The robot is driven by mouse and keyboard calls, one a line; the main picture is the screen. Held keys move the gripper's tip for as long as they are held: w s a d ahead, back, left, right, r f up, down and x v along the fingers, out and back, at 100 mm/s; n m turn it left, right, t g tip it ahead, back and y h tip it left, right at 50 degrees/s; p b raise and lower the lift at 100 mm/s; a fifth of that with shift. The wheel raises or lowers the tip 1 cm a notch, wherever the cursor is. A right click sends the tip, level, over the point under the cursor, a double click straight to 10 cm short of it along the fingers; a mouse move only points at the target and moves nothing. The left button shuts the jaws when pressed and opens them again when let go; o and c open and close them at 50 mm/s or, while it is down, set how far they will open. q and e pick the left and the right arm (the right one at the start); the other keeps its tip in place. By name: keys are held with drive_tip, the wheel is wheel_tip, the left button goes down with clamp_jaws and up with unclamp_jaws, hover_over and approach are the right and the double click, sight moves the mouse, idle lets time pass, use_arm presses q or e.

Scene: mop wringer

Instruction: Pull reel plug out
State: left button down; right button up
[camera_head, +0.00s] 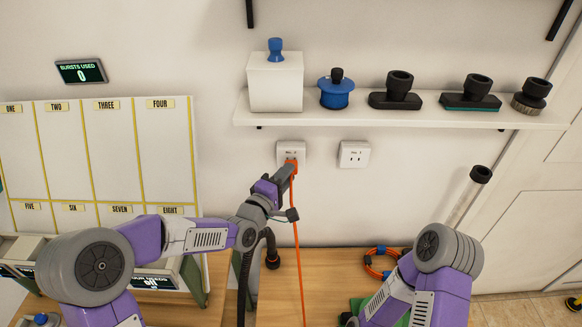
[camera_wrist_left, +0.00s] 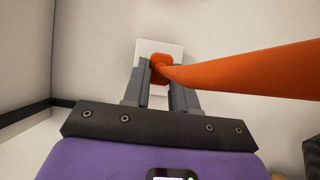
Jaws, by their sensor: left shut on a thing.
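The orange reel plug (camera_head: 292,166) is at the left wall socket (camera_head: 291,148), and its orange cord hangs straight down toward the table. My left gripper (camera_head: 289,170) is shut on the plug, with a finger on each side of it. In the left wrist view the plug (camera_wrist_left: 160,66) sits between the fingertips in front of the white socket plate (camera_wrist_left: 174,50), and the cord runs off to the right. I cannot tell whether its pins are in the socket. An orange cable reel (camera_head: 381,263) lies on the table. My right arm is at the lower right, and its gripper is not visible.
A second socket (camera_head: 354,154) to the right is empty. A white shelf (camera_head: 400,117) above holds a white box (camera_head: 275,82), a blue reel-like piece (camera_head: 337,92) and several dark nozzles. A numbered panel (camera_head: 90,150) stands at the left. A grey tube (camera_head: 466,198) leans at the right.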

use_arm(q)
drive_tip(key=shift+s+b, duration=0.6)
drive_tip(key=shift+s, duration=1.25)
drive_tip(key=shift+a, duration=0.1)
